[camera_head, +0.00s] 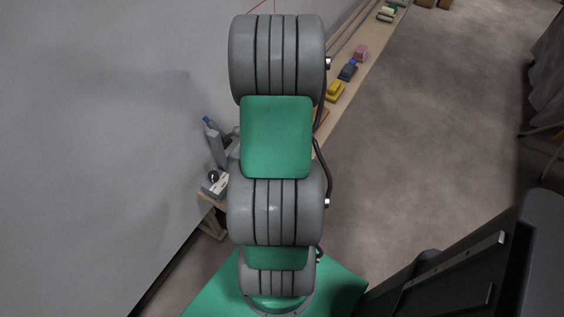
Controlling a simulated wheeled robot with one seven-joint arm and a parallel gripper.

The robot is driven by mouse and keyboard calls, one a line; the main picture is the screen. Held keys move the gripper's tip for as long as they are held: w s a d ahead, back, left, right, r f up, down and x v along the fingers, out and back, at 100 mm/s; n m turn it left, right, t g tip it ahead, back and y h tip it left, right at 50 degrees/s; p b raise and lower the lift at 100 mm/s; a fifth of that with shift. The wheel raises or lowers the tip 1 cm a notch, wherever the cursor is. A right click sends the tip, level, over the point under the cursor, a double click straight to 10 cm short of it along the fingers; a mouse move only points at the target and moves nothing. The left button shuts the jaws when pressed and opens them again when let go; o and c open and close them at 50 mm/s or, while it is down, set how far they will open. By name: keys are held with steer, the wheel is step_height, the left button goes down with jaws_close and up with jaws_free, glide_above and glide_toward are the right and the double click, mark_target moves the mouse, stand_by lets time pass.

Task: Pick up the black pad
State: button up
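I cannot make out the black pad for certain in the head view. A small dark blue-grey item (348,71) lies on the narrow wooden bench (374,50), between a pink item (361,53) and a yellow item (335,91). It is too small to tell what it is. My grey and green arm rises through the middle of the picture and hides part of the bench. My gripper does not show.
The bench runs along the grey wall (110,110). Several small items lie at its far end. A grey device (212,184) and an upright grey tool with a blue top (215,143) stand at its near end.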

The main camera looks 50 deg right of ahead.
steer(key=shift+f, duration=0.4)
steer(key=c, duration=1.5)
